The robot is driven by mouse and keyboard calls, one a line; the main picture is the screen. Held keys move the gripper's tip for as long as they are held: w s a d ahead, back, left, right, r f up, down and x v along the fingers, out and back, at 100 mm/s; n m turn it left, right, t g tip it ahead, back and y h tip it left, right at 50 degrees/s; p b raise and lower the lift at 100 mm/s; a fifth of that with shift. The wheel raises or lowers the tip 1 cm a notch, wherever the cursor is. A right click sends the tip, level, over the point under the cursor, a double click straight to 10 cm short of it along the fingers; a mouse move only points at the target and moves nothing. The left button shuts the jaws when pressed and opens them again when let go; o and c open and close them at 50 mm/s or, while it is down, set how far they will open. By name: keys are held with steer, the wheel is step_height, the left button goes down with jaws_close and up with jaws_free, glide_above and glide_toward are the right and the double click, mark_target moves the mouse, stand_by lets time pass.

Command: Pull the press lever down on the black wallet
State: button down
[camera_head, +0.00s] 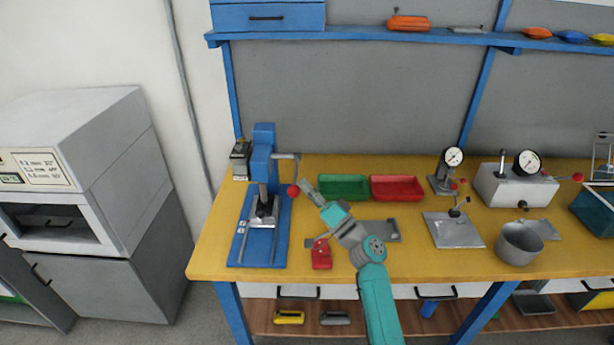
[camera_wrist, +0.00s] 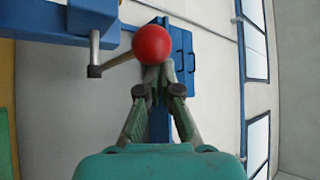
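The blue press (camera_head: 264,150) stands at the left end of the yellow bench. Its lever (camera_head: 285,157) ends in a red ball (camera_head: 293,191). A small dark piece (camera_head: 264,211) lies below the press ram; I cannot tell whether it is the black wallet. My gripper (camera_head: 308,188) is just right of the ball. In the wrist view the red ball (camera_wrist: 152,44) sits at the tips of my gripper (camera_wrist: 161,70), with the lever rod (camera_wrist: 118,62) to its left. The fingertips are together and hold nothing; whether they touch the ball I cannot tell.
Green (camera_head: 343,187) and red (camera_head: 397,188) trays stand behind my arm. A red object (camera_head: 321,254) is on the bench beside the press base. Dial gauges (camera_head: 453,157), a metal pot (camera_head: 519,243) and a grey plate (camera_head: 455,229) are further right.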

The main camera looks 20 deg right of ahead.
steer(key=shift+s+a+f, duration=0.1)
steer(key=shift+a+f, duration=0.1)
steer(key=shift+f, duration=0.8)
step_height(320, 180, up, 4)
steer(key=d, duration=0.2)
steer(key=s+d+f, duration=0.3)
steer(key=d+f, duration=0.3)
steer(key=shift+d+f, duration=0.3)
steer(key=shift+f, duration=0.05)
